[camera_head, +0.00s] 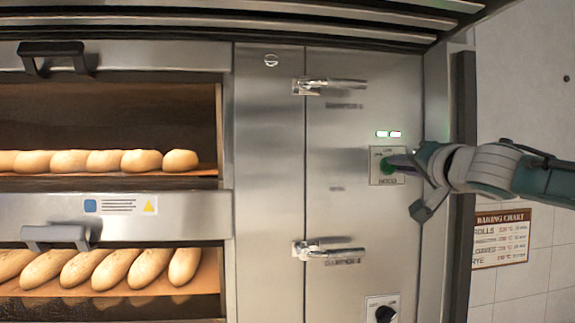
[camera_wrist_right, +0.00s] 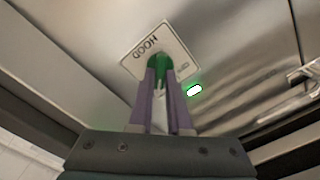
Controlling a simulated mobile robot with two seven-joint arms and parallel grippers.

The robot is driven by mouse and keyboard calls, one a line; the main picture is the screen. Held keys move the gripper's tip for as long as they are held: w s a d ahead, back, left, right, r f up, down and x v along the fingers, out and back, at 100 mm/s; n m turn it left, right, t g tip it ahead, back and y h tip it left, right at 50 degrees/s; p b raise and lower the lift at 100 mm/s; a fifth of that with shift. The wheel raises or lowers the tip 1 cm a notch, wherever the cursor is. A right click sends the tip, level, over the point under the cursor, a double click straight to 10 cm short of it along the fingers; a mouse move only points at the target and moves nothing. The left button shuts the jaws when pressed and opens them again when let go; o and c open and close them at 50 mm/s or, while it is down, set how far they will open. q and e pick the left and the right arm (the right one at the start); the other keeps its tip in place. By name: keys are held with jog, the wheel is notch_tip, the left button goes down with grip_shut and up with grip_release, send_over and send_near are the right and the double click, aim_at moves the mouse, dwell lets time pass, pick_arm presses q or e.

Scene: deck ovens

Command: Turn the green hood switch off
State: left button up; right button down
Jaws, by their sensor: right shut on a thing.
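The green hood switch (camera_head: 387,164) is a knob on a pale square plate (camera_head: 376,178) on the steel panel. In the right wrist view the green knob (camera_wrist_right: 158,66) sits between the fingertips, on a plate marked HOOD (camera_wrist_right: 136,62). My right gripper (camera_head: 400,162) reaches in from the right and is shut on the knob; its purple fingers (camera_wrist_right: 160,88) partly cover it. The knob's exact pointing is hard to tell. My left gripper is not in view.
Two damper handles (camera_head: 333,86) (camera_head: 333,253) stick out from the panel, above and below the switch. A black knob (camera_head: 385,313) is at the bottom. Oven decks with bread (camera_head: 88,161) are at the left. A baking chart (camera_head: 500,238) hangs at the right.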

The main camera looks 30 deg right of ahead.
jog(key=shift+n, duration=0.4)
jog(key=shift+w+a+n, duration=0.1)
jog(key=shift+a+n, duration=0.05)
jog(key=shift+n, duration=4.1)
jog(key=shift+a+n, duration=0.15)
jog(key=shift+n, duration=4.4)
jog(key=c, duration=0.9)
grip_release()
jog(key=shift+o, duration=0.2)
